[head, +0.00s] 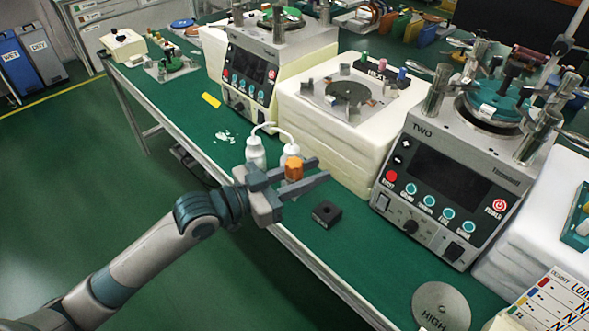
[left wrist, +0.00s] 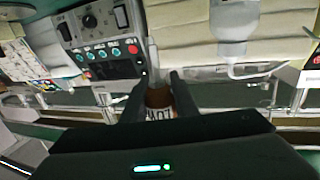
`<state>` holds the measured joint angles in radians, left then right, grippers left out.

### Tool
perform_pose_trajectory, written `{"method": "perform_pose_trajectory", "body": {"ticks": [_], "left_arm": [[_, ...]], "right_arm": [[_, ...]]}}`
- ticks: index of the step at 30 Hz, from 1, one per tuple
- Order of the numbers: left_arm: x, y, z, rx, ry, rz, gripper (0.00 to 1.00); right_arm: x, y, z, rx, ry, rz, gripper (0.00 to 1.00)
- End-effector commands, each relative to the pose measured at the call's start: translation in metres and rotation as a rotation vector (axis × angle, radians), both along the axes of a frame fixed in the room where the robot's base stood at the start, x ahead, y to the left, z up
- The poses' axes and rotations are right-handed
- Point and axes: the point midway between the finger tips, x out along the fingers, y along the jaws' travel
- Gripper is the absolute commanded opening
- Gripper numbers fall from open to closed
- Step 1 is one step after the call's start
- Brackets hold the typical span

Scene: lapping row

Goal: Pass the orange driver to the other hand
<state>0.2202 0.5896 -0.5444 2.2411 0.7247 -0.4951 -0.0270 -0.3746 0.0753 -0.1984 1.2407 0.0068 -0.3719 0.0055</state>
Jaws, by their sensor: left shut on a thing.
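My left gripper (head: 318,171) reaches in from the left over the near edge of the green bench. It is shut on the orange driver (head: 293,169), whose faceted orange handle shows between the fingers in the head view. In the left wrist view the driver (left wrist: 159,97) shows as a darker orange-brown piece between the two dark fingers. My right gripper is in neither view.
White squeeze bottles (head: 256,151) stand just behind the left gripper. A small black block (head: 326,213) lies on the bench (head: 345,248). Machine TWO (head: 446,180) and a round HIGH plate (head: 441,305) are at right.

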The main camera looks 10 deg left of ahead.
Motion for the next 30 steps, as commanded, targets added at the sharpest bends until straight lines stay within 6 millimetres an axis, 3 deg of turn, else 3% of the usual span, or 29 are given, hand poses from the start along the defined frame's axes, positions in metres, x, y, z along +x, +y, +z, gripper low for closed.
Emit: {"method": "perform_pose_trajectory", "body": {"ticks": [13, 30], "left_arm": [[-0.001, -0.032, 0.002, 0.001, -0.005, -0.187, 0.02], [0.000, -0.037, 0.001, 0.001, -0.001, -0.226, 0.02]], "right_arm": [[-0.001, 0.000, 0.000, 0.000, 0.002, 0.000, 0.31], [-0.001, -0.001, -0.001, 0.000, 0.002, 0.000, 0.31]]}}
